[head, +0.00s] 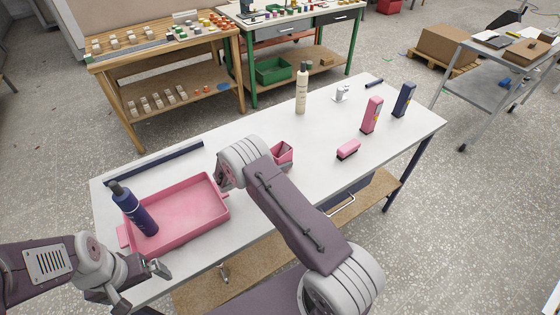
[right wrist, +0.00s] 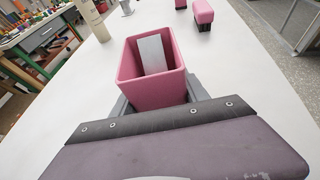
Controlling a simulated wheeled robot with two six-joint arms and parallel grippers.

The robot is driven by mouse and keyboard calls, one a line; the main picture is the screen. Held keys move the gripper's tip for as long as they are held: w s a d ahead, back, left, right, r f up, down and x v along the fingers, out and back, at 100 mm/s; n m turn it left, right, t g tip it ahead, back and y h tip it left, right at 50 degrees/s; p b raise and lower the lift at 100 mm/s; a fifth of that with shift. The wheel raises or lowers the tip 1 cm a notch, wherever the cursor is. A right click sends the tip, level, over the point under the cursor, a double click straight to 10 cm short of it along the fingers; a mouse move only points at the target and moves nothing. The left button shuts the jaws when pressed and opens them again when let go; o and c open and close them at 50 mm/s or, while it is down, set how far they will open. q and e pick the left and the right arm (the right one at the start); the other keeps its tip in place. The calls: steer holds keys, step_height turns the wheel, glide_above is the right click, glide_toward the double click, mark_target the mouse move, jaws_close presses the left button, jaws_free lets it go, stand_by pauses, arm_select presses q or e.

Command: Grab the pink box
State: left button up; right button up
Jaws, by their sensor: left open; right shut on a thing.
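A small open-topped pink box (head: 283,151) stands near the middle of the white table. In the right wrist view the pink box (right wrist: 152,95) is upright, with a pale flat piece inside. My right gripper (right wrist: 155,101) is shut on it, with grey fingers at both sides of its lower part. In the head view my right wrist hides part of the box and the fingers. I cannot tell whether the box touches the table. My left gripper (head: 158,270) is open and empty at the table's front left edge, beside the pink tray.
The pink tray (head: 190,232) has a dark blue bottle (head: 140,214) in it. A cream bottle (head: 302,90), white cup (head: 341,94), pink carton (head: 371,115), blue carton (head: 403,100) and pink brush (head: 348,149) stand further right.

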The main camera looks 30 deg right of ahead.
mark_target(284, 151)
steer(key=shift+r, duration=0.55)
step_height(284, 151, up, 3)
steer(key=shift+r+b, duration=0.15)
steer(key=shift+b, duration=0.15)
steer(key=s+d+r, duration=0.4)
steer(key=s+r, duration=0.2)
steer(key=s, duration=0.5)
steer(key=shift+r+b, duration=0.3)
steer(key=shift+b, duration=0.1)
